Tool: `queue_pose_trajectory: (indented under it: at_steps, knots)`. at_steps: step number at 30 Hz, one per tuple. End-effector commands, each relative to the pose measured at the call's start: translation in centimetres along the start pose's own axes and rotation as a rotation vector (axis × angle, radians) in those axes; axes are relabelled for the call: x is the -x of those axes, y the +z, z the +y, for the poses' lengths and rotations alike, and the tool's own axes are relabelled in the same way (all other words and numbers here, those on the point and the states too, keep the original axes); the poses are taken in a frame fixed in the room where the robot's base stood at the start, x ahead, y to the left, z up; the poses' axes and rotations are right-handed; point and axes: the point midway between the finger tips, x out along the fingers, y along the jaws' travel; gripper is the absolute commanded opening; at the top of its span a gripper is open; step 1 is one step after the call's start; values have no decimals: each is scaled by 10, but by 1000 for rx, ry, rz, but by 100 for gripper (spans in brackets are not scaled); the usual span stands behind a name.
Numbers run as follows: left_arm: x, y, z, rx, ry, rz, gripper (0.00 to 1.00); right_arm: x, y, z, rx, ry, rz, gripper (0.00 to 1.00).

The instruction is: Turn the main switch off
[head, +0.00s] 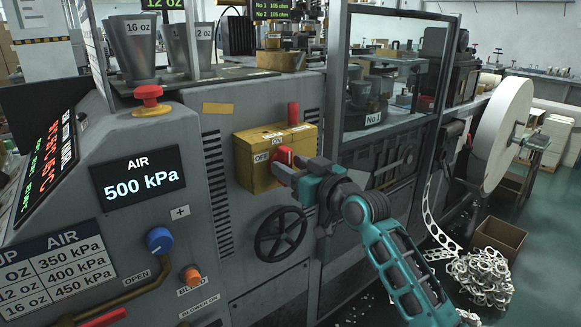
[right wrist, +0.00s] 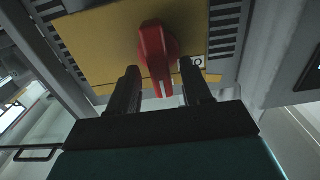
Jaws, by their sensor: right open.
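The main switch is a yellow box (head: 247,150) on the grey machine's front, with OFF and ON labels. Its red handle (head: 283,155) shows partly, just beyond my right gripper (head: 283,168). The right wrist view shows the red handle (right wrist: 157,50) with a pale line near its end, pointing down between the two dark fingers of my right gripper (right wrist: 160,78). The fingers are open, one on each side of the handle, with a gap visible on both sides. My left gripper is not in view.
A black handwheel (head: 281,234) is just below the switch box. A red upright part (head: 293,113) stands at the box's top right. A red mushroom button (head: 149,93) and an AIR display reading 500 kPa (head: 138,186) are to the left.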

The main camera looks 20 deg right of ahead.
Motion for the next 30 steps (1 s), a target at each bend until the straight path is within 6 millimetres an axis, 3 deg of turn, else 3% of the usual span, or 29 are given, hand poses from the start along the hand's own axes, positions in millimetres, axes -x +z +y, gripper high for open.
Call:
queue_pose_trajectory:
  at_steps: [12,27,30]
  knots:
    - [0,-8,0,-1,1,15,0,-8,0,0,1,-1,-1,49]
    - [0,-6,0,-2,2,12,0,-8,0,0,0,0,-1,1]
    - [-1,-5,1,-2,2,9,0,-8,0,0,0,0,-1,0]
